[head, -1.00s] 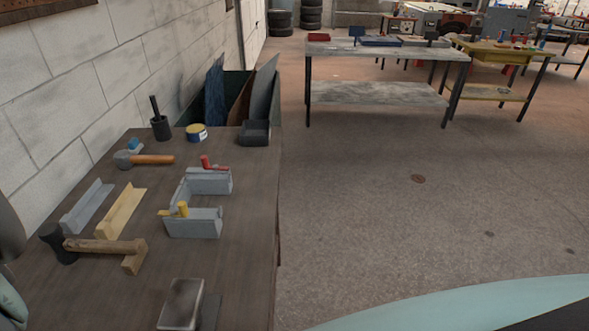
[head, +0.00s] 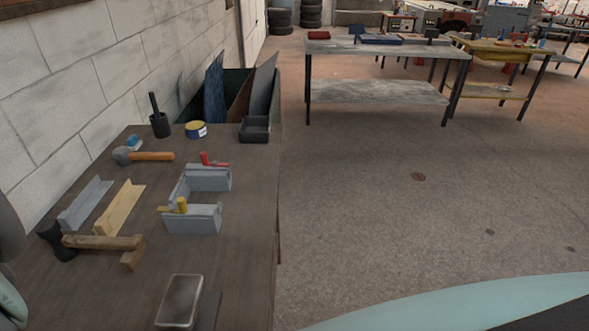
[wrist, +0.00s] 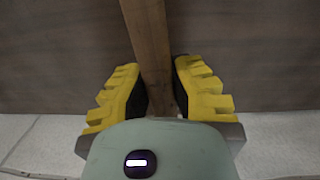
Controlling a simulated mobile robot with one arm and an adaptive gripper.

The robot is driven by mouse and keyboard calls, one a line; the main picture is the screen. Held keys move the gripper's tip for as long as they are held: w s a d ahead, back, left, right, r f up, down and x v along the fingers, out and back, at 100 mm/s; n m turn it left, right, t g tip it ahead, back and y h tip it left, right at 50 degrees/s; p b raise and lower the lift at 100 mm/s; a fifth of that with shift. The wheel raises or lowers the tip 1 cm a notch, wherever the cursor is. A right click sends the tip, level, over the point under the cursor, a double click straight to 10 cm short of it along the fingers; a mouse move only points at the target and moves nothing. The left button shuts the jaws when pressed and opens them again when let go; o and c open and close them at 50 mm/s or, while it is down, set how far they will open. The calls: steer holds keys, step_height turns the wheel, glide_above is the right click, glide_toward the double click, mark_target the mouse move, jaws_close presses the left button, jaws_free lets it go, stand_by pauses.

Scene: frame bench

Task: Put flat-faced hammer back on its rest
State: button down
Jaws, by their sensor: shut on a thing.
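In the wrist view my gripper (wrist: 160,98) is shut on a brown wooden handle, taken as that of the flat-faced hammer (wrist: 147,40). The handle runs up out of the wrist view, so its head is hidden. My gripper is not visible in the head view. A dark-headed tool (head: 57,241) with a wooden handle lies at the left of the bench, its handle end at a small wooden block (head: 132,260). Another hammer with an orange handle (head: 153,156) lies farther back. I cannot tell which piece is the rest.
The brown bench (head: 235,255) carries a grey angle piece (head: 84,205), a yellow one (head: 120,208), a grey frame (head: 192,220) with yellow and red clamps, and a metal block (head: 179,299). A tin (head: 196,130) and black tray (head: 254,130) stand at the back. A wall borders the left.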

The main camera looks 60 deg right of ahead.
steer(key=shift+f+b, duration=0.8)
steer(key=shift+f, duration=0.1)
steer(key=c, duration=0.9)
jaws_free()
steer(key=shift+r, duration=0.1)
steer(key=r, duration=1)
steer(key=shift+w+a, duration=0.1)
steer(key=shift+w, duration=0.1)
steer(key=shift+s+r, duration=0.1)
steer(key=shift+r, duration=0.85)
steer(key=shift+a, duration=0.1)
